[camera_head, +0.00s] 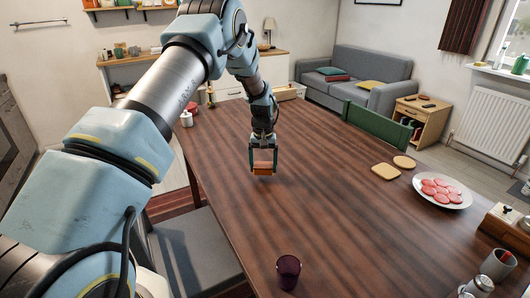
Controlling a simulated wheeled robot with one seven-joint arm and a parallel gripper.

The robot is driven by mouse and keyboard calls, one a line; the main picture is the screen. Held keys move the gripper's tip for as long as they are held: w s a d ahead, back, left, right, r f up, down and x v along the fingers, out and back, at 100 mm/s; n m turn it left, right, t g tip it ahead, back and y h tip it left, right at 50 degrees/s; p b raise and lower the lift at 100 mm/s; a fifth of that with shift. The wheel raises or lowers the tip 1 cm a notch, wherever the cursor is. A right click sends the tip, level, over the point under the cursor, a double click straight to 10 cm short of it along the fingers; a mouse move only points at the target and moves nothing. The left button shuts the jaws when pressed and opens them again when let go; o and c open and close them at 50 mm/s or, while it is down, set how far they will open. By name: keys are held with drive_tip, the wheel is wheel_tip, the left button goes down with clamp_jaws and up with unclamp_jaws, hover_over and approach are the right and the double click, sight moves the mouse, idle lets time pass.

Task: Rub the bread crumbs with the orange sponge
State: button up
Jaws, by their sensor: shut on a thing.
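My gripper (263,160) is shut on the orange sponge (263,169) over the far left part of the dark wooden table (320,210). The sponge is a small orange-brown block between the two fingers. A small shadow lies just under it, so it seems at or slightly above the table top; I cannot tell if it touches. I cannot make out any bread crumbs on the table in this view.
Two bread slices (386,172) and a plate (464,198) with several pink slices lie at the right. A dark purple cup (288,271) stands at the near edge. A wooden box (503,225) stands far right. The table's middle is clear.

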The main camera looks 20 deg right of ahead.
drive_tip(key=shift+r+p, duration=1.1)
drive_tip(key=shift+r, duration=1.4)
